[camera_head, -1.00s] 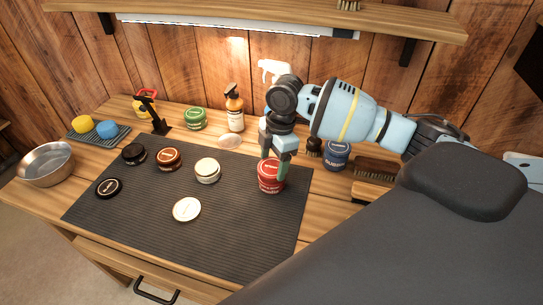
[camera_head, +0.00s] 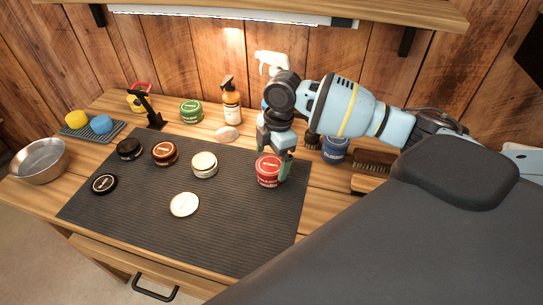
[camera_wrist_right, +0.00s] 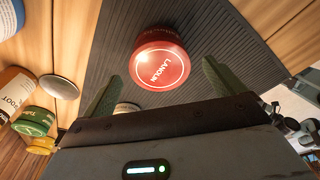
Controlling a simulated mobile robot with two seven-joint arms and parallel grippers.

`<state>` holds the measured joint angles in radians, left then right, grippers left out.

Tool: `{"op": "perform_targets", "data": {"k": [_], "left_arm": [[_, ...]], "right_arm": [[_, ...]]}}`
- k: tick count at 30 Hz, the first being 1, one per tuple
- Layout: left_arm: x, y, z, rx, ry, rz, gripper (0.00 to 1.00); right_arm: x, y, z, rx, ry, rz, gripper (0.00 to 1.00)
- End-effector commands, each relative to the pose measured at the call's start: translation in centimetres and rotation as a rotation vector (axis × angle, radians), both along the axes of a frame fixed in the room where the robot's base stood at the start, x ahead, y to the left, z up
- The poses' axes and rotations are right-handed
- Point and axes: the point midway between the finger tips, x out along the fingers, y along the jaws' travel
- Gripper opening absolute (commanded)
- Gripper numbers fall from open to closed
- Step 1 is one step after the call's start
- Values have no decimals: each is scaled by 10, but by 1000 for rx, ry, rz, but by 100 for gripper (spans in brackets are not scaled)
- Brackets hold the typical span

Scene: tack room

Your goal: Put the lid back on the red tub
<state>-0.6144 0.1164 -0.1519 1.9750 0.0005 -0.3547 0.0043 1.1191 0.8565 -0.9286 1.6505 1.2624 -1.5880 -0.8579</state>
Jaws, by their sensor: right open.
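The red tub (camera_head: 268,175) stands upright on the dark ribbed mat, towards its right side. A red lid (camera_head: 269,161) with a white ring and lettering sits on its top and looks level. In the right wrist view the lid (camera_wrist_right: 162,66) faces the camera and covers most of the tub. Whether it is fully seated I cannot tell. My right gripper (camera_head: 275,160) is open at the tub. In the wrist view its green fingers (camera_wrist_right: 161,74) are spread on either side of the tub's near edge, with gaps to it. My left gripper is out of view.
On the mat (camera_head: 235,225) stand a cream tub (camera_head: 204,167), a brown tub (camera_head: 165,155) and a black tub (camera_head: 129,150). A cream disc (camera_head: 184,204) and a black disc (camera_head: 104,184) lie flat. A blue tub (camera_head: 335,151) and brush (camera_head: 374,161) are right. The mat's front is clear.

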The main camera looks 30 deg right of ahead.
Motion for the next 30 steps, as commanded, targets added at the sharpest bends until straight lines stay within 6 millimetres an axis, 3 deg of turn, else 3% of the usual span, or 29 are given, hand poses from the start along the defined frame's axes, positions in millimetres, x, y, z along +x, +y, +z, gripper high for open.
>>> {"op": "perform_targets", "data": {"k": [8, 21, 30], "left_arm": [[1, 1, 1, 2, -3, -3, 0], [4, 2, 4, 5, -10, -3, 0], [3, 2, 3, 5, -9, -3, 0]], "right_arm": [[0, -2, 10, 1, -2, 0, 95], [-1, -11, 71, 0, -2, -1, 95], [-1, -12, 78, 0, 0, 0, 95]]}}
